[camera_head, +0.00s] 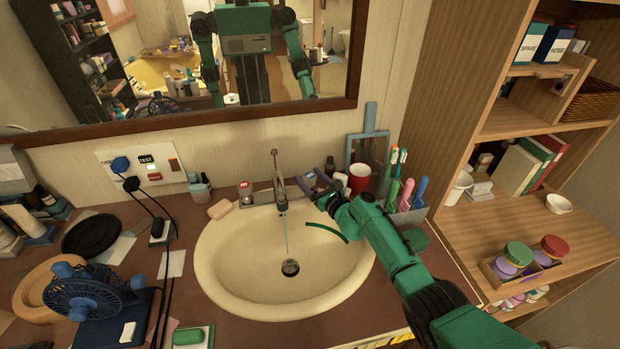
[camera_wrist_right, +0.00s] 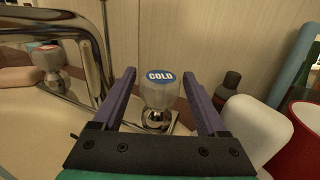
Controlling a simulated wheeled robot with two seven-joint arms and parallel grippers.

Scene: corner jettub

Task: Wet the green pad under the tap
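The tap (camera_head: 278,182) stands at the back of the cream basin (camera_head: 225,262), and a thin stream of water falls from its spout toward the drain. My right gripper (camera_head: 317,192) is open at the cold knob, right of the spout. In the wrist view the cold knob (camera_wrist_right: 159,90) sits between the two purple fingers (camera_wrist_right: 160,100), with gaps on both sides. The hot knob (camera_head: 245,190) is left of the spout. A green pad (camera_head: 188,336) lies on a pale dish at the front left of the counter. My left gripper is not in view, apart from arms in the mirror.
A soap bar (camera_head: 220,209) lies at the basin's back left. A red cup (camera_head: 359,178) and toothbrushes (camera_head: 397,165) stand behind my right arm. A blue fan (camera_head: 85,297) and cables crowd the left counter. Open shelves (camera_head: 545,225) rise at the right.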

